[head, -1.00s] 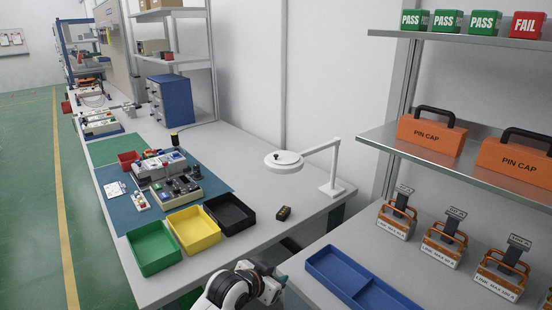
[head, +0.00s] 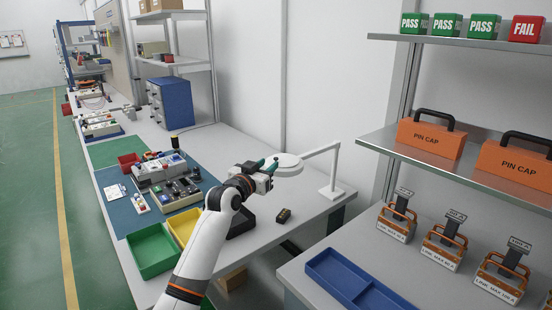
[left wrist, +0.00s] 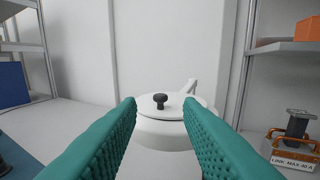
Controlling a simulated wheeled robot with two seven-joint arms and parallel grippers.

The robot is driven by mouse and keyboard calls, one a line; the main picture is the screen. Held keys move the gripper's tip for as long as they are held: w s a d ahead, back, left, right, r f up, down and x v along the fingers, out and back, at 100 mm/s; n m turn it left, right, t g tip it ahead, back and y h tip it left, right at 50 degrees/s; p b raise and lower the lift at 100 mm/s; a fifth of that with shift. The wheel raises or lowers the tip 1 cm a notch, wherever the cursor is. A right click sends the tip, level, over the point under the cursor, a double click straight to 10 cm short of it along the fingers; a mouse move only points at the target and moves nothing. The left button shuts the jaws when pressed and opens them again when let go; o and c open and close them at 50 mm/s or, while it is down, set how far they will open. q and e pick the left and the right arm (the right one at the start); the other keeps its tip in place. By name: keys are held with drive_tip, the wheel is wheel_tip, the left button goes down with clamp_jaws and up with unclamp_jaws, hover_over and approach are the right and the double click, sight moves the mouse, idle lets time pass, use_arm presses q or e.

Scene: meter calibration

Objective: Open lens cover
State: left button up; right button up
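The white magnifier lamp (head: 322,165) stands on the bench with its round head (head: 290,166) held out to the left on an arm. In the left wrist view, its lens cover (left wrist: 170,108) is a flat white disc with a black knob (left wrist: 160,101) on top. My left gripper (head: 270,163) is at the left side of the lamp head. In the left wrist view its two teal fingers (left wrist: 160,120) are apart, with the knob seen between them, farther ahead. It holds nothing. My right gripper is not in view.
A small dark block (head: 283,215) lies on the bench below the lamp. Green (head: 152,250) and yellow (head: 183,226) bins stand at the left, partly behind my arm. A blue tray (head: 355,282) and orange-framed devices (head: 445,246) are at the right.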

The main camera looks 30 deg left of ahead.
sight(275, 160)
use_arm(q)
drive_tip(key=w, duration=0.6)
drive_tip(key=shift+a, duration=0.35)
clamp_jaws()
